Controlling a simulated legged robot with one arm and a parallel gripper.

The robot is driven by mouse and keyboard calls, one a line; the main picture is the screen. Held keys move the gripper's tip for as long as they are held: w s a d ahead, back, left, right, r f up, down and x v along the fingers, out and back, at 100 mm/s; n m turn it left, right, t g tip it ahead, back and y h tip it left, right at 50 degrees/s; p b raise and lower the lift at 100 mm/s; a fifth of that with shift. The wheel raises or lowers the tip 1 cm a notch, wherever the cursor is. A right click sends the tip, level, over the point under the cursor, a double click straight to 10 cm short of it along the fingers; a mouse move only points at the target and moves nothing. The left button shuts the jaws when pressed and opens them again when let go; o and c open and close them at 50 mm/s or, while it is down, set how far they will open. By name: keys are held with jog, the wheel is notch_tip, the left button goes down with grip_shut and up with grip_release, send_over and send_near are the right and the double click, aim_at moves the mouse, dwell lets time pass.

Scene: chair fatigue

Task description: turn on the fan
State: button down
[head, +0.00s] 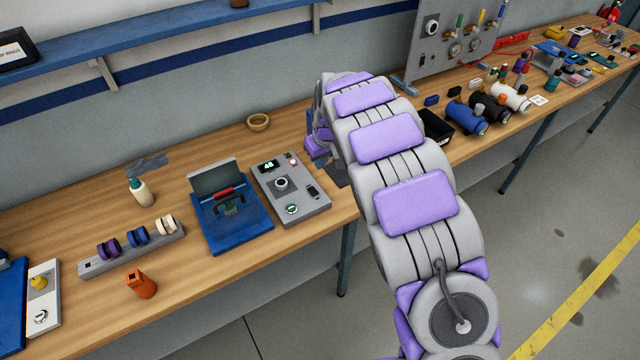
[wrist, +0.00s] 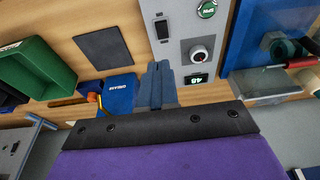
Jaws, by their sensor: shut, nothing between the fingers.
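No fan can be clearly made out in either view. A grey control box (head: 322,208) stands on the bench left of my arm in the head view, with a lit display (head: 268,166), a round knob (head: 281,184), a dark rocker switch (head: 313,191) and a green round button (head: 292,209). In the wrist view the control box (wrist: 180,45) lies just beyond my gripper (wrist: 157,68), whose fingers are shut and empty. The fingertips appear close to the box's edge; I cannot tell whether they touch. In the head view my arm hides the fingertips.
A blue fixture (head: 235,225) with a raised clear cover stands left of the box. A spool rack (head: 130,250), an orange object (head: 141,284) and a bottle (head: 141,192) are further left. A green bin (wrist: 38,65) and dark pad (wrist: 103,48) show in the wrist view.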

aim_at(314, 193)
jog(key=x, duration=0.9)
jog(key=s+b+x, duration=0.1)
jog(key=x, duration=0.3)
jog(key=shift+a+f, duration=0.2)
jog(key=shift+f, duration=0.15)
jog(key=shift+d+f, duration=0.1)
jog(key=shift+f, duration=0.1)
jog(key=shift+d, duration=0.2)
jog(key=shift+f, duration=0.15)
jog(key=shift+s+f, duration=0.1)
jog(key=shift+f, duration=0.05)
jog(key=shift+a, duration=0.15)
